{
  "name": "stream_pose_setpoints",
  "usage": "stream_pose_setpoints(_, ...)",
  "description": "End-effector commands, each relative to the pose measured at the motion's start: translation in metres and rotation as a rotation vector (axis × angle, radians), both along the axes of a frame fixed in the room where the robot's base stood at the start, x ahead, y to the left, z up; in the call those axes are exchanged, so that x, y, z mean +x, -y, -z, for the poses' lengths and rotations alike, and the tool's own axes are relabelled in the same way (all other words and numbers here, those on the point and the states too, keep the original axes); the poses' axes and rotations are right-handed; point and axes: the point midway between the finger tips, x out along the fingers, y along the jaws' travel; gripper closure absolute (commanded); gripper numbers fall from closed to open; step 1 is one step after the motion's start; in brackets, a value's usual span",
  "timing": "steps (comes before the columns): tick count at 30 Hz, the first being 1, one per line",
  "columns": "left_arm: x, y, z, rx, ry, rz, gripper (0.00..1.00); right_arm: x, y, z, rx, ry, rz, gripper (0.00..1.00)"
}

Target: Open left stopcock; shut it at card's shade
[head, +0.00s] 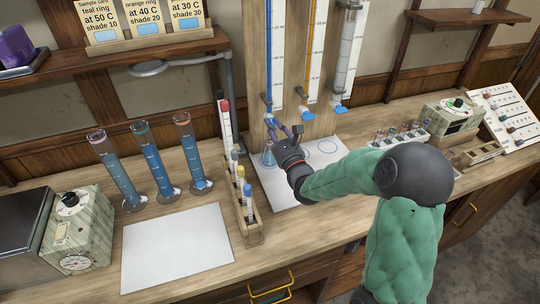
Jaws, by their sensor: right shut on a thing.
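Three burettes hang on a wooden board at the back. The left burette (269,60) holds blue liquid, and its blue left stopcock (271,123) is at the lower end. My right gripper (291,131) is at this stopcock, shut on what looks like its handle; the fingers partly hide it. A small flask (268,157) with bluish content stands below the left burette. The middle stopcock (306,114) and right stopcock (338,109) are free. Three cards on the shelf show blue patches: left card (103,22), middle card (143,18), right card (187,12). My left gripper is not in view.
A white sheet (282,190) with blue circles lies under the burettes. A tube rack (247,222) stands left of my right gripper, with several blue cylinders (157,167) further left. Another white sheet (178,248) lies bare in front. A dial box (78,232) stands at left.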

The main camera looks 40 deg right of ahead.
Motion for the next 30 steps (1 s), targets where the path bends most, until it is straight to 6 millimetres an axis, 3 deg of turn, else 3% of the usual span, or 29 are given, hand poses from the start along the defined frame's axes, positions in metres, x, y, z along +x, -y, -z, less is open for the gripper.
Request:
stream_pose_setpoints(17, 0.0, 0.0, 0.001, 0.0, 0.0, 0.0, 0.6, 0.002, -0.005, 0.0, -0.015, -0.002, -0.013, 1.0)
stream_pose_setpoints(24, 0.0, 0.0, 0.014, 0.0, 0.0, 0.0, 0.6, 0.001, -0.002, 0.001, -0.321, -0.098, -0.008, 1.0)
stream_pose_setpoints(30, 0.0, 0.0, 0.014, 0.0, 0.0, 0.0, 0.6, 0.001, -0.002, 0.0, -0.524, -0.163, -0.009, 1.0)
